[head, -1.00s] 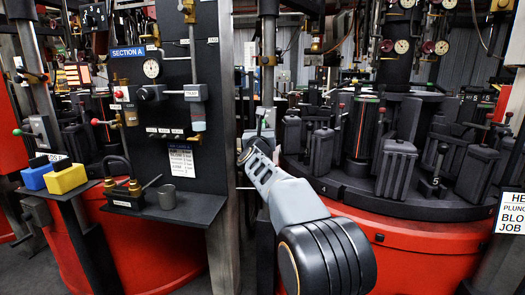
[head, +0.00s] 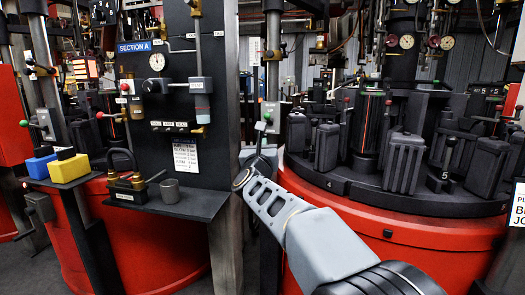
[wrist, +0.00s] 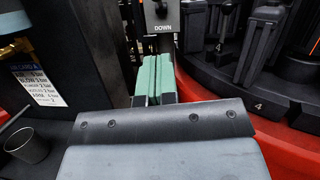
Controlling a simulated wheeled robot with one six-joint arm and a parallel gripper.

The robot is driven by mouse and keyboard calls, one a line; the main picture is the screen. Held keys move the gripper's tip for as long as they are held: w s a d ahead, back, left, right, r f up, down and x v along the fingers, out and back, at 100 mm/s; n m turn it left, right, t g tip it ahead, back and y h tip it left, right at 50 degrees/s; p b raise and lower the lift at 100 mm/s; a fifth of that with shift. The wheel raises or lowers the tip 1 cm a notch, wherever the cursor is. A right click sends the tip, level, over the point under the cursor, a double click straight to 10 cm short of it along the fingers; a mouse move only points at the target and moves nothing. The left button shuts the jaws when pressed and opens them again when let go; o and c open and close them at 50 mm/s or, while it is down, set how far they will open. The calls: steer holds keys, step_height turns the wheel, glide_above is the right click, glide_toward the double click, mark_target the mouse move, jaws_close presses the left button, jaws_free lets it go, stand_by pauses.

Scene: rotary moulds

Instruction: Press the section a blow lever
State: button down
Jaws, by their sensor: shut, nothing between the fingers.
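The Section A panel (head: 180,60) is a black upright board at the left in the head view, with a blue sign, a gauge and valves. Right of it, on a post, is a grey lever box (head: 270,112). My gripper (wrist: 155,58) has green-padded fingers, shut and empty, pointing at the foot of that box. A gap seems to remain; contact cannot be told. In the head view my wrist largely hides it.
A shelf (head: 205,205) with a grey cup (head: 169,190) juts out below the panel, close left of my arm. At right is a red round machine (head: 420,240) carrying several black moulds. Blue and yellow blocks (head: 68,168) lie far left.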

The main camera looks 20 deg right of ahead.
steer(key=shift+v, duration=0.95)
steer(key=s+a+r+n+g+y+p, duration=0.2)
steer(key=s+a+r+n+y+p, duration=0.3)
steer(key=n+p, duration=0.65)
steer(key=s+a+r+n+g+y+p, duration=0.2)
steer(key=a+r+n+y+p, duration=0.3)
steer(key=n+p, duration=0.6)
steer(key=s+d+f+n+g+p, duration=0.1)
steer(key=s+d+n+g+p, duration=0.1)
steer(key=s+n+g+p, duration=0.8)
steer(key=shift+s+f+n+g+p, duration=0.2)
steer(key=shift+s+n+g+p, duration=0.2)
steer(key=shift+s+n+p, duration=3.35)
steer(key=shift+s+n+b, duration=0.4)
steer(key=shift+s+b, duration=0.4)
steer(key=shift+s, duration=0.25)
